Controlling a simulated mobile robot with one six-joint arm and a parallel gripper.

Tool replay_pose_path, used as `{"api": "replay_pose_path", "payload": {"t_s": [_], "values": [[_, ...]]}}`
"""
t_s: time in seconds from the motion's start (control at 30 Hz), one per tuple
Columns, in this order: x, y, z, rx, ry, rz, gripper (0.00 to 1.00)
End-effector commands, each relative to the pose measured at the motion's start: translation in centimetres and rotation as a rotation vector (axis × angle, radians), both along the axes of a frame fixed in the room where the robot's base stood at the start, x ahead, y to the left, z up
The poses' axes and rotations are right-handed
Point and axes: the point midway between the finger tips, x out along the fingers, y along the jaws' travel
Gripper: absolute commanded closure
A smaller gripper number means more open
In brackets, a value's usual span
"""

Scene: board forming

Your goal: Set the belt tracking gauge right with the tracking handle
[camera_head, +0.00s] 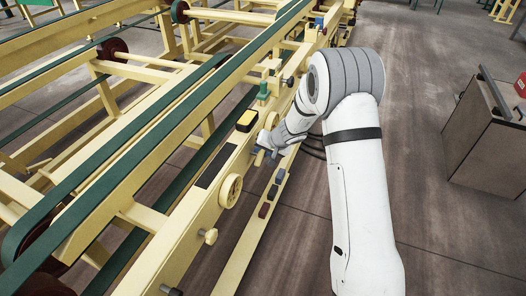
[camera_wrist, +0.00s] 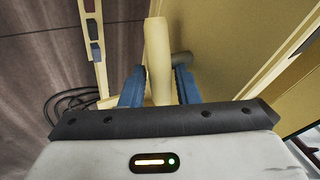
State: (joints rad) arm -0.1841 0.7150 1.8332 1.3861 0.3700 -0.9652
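My gripper (camera_head: 262,148) is at the cream side rail of the belt machine, low on its right side. The handle's near end lies close to my palm. In the head view, my gripper mostly hides this handle. A long dark panel (camera_head: 215,166) is set in the rail just left of my gripper. I cannot read a tracking gauge or its pointer in either view.
A cream handwheel (camera_head: 230,190) and a small knob (camera_head: 208,236) stick out from the rail nearer the camera. A yellow-and-black box (camera_head: 247,121) and a green post (camera_head: 263,90) sit above. Small coloured blocks (camera_head: 268,201) line the lower beam.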

Motion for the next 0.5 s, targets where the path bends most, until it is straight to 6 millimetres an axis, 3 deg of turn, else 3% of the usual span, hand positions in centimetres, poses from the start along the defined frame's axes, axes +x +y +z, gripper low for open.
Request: {"api": "replay_pose_path", "payload": {"t_s": [0.4,0.5], "values": [[0.42,0.46,-0.87,0.0,0.0,0.0,0.72],[0.43,0.44,-0.87,0.0,0.0,0.0,0.79]]}}
